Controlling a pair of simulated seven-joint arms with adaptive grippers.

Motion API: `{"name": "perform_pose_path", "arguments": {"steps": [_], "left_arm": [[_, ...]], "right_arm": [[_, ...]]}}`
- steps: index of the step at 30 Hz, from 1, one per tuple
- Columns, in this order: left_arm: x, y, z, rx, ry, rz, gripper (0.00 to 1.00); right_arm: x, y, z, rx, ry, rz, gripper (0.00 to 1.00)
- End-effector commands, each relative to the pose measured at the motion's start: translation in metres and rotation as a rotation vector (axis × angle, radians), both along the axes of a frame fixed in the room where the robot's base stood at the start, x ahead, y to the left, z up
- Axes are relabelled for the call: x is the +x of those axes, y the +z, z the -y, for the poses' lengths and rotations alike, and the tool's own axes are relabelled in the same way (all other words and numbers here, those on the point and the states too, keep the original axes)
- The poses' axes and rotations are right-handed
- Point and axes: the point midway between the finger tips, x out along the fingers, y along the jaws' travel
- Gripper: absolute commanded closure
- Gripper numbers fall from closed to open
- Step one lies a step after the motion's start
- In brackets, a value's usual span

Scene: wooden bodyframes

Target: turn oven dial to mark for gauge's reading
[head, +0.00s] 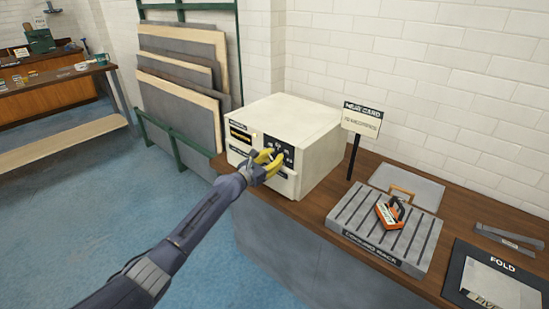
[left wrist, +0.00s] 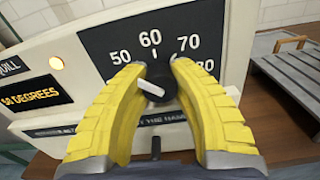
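The off-white oven (head: 305,128) stands on the wooden counter. In the left wrist view its black scale plate (left wrist: 210,25) reads 50, 60, 70 and partly hidden 80. Below the numbers is a dark round dial (left wrist: 160,88) with a white pointer (left wrist: 151,90) aimed up-left, toward the 50 side. A black gauge display (left wrist: 36,93) shows amber text ending in DEGREES; its number looks like 50 but is not sharp. My left gripper (head: 268,161) is at the oven front. Its yellow fingers (left wrist: 157,65) are apart, one each side of the dial; contact is unclear. My right gripper is out of view.
A small lamp (left wrist: 56,62) glows on the oven front. A sign headed HEAT CARD (head: 362,119) stands right of the oven; its small print is unreadable. A slatted rack (head: 350,222) holds an orange-handled tool (head: 388,214). A FOLD mat (head: 465,265) lies farther right.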

Motion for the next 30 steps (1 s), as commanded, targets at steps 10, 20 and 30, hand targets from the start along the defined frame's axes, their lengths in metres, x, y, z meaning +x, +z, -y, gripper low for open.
{"name": "perform_pose_path", "arguments": {"steps": [10, 20, 30], "left_arm": [[0.0008, 0.0051, 0.0008, 0.016, 0.000, 0.022, 1.00], [0.0005, 0.0067, 0.0016, 0.176, 0.000, 0.151, 1.00], [0.0007, 0.0084, 0.0023, 0.189, 0.000, 0.163, 1.00]], "right_arm": [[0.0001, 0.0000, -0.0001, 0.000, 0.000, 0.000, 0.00], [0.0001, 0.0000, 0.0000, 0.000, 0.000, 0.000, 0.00], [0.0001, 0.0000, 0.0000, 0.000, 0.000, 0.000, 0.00]]}}
